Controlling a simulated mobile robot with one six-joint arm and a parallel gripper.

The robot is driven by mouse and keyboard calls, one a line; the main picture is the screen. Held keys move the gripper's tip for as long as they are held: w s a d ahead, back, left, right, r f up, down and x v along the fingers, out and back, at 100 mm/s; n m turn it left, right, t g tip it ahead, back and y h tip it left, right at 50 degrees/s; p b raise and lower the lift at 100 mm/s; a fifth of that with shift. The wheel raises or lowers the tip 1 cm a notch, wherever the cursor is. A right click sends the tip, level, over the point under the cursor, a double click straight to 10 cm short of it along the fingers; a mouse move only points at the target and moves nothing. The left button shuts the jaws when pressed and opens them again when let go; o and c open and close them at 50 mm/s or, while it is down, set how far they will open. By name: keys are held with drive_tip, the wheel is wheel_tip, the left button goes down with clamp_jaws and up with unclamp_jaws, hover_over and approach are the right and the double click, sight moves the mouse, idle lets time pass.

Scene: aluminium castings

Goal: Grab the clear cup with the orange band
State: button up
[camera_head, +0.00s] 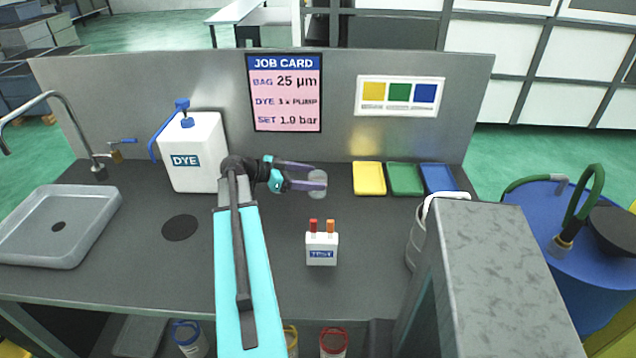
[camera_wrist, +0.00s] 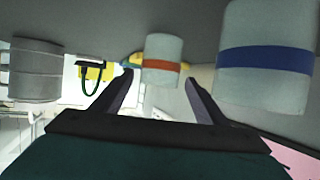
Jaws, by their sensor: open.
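The clear cup with the orange band (camera_wrist: 162,62) shows in the wrist view, between and just beyond the tips of my open fingers. Wrist view appears upside down, with the bench at the top. My gripper (camera_head: 311,176) is open and points right, low over the bench in the head view. A clear round cup (camera_head: 317,190) shows at its fingertips there, partly covered by the near finger; its band cannot be made out. A larger clear cup with a blue band (camera_wrist: 265,62) stands right of my fingers in the wrist view, close to the right finger. Nothing is held.
Yellow (camera_head: 369,179), green (camera_head: 405,180) and blue (camera_head: 438,178) trays lie right of my gripper. A white test box (camera_head: 321,250) stands nearer the front. A white dye jug (camera_head: 195,160) is left, and a grey pail (camera_wrist: 36,70) is beyond. The back panel (camera_head: 210,85) bounds the bench.

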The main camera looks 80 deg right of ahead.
drive_tip(key=shift+p+x, duration=0.3)
drive_tip(key=shift+x, duration=1)
drive_tip(key=c, duration=1.1)
